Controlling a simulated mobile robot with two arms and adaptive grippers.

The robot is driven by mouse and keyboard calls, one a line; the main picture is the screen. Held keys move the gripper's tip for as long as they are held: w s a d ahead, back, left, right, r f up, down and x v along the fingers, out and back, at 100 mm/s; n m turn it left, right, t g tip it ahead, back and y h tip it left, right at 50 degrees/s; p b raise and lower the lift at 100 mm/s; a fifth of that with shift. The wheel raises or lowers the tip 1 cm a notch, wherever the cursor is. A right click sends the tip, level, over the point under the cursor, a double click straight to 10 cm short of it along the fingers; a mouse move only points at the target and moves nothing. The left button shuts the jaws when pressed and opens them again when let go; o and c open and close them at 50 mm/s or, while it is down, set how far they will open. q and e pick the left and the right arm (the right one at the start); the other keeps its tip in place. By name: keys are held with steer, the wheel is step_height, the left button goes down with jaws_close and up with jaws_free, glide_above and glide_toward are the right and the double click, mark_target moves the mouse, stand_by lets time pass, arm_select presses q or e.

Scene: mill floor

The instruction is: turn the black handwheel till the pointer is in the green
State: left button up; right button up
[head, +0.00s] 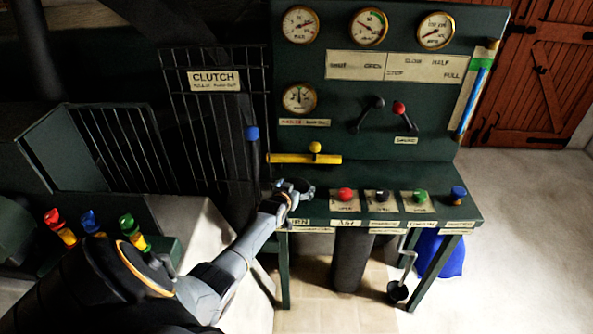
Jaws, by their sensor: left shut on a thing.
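The black handwheel (287,184) is at the left end of the green console's ledge, mostly hidden by my left gripper. My left gripper (303,191) is shut on it, with the arm reaching in from the lower left. The top middle gauge (369,27) has a green band on its dial; its pointer is too small to read surely against the band. My right gripper is not in view.
Red (345,195), black (382,196) and green (420,196) buttons sit right of the wheel, then a blue knob (458,194). A yellow bar (303,158) is just above the wheel. Two levers rise from the panel. Open floor (530,230) lies right.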

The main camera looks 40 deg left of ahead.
arm_select(q)
steer(key=shift+w+a+r, duration=0.1)
steer(key=shift+a+r, duration=0.1)
steer(key=shift+r, duration=0.15)
steer(key=shift+f, duration=0.2)
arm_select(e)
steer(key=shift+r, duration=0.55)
arm_select(q)
steer(key=o, duration=0.8)
steer(key=shift+s+f, duration=0.1)
steer(key=shift+s, duration=0.15)
steer(key=shift+d, duration=0.2)
steer(key=shift+s+d, duration=0.3)
steer(key=shift+s, duration=0.15)
steer(key=v, duration=1.1)
steer(key=shift+w+r, duration=0.1)
steer(key=shift+r, duration=0.15)
